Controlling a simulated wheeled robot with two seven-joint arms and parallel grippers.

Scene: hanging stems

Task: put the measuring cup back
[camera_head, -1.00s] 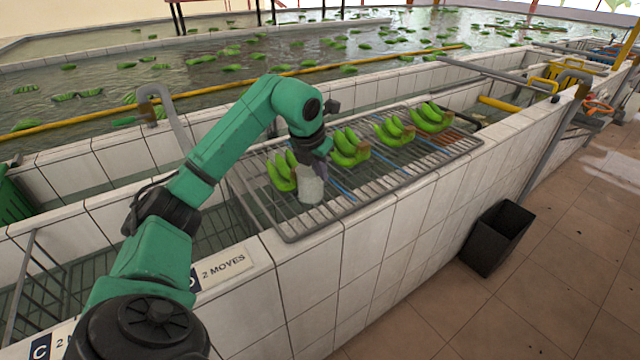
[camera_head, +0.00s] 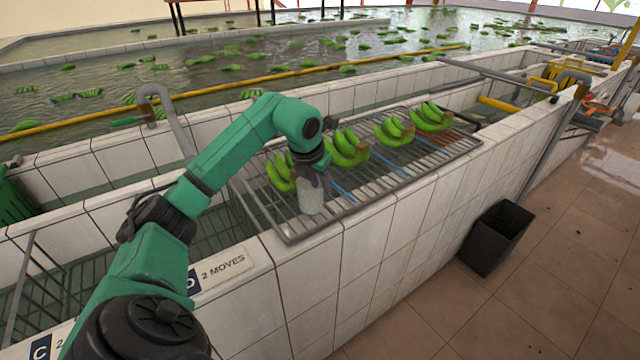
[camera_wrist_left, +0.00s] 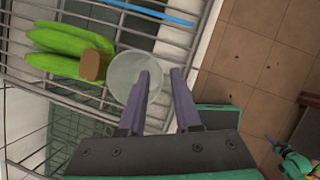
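The measuring cup (camera_head: 311,195) is a pale, translucent cup at the near left end of the wire rack (camera_head: 365,196). In the left wrist view the cup (camera_wrist_left: 128,76) shows as a round shape beside a banana bunch. My left gripper (camera_head: 324,180) is at the cup's upper part. In the wrist view its purple fingers (camera_wrist_left: 160,84) stand apart. One finger overlaps the cup's right side; the other is outside it. I cannot tell whether they touch it. A small teal part in the wrist view's lower right corner looks like my right arm; its fingers are too small to read.
Several green banana bunches (camera_head: 347,148) lie in a row along the rack, the nearest one (camera_head: 279,172) close beside the cup. A tiled wall (camera_head: 350,262) runs along the rack's front. A black bin (camera_head: 495,238) stands on the floor. Water tanks lie behind.

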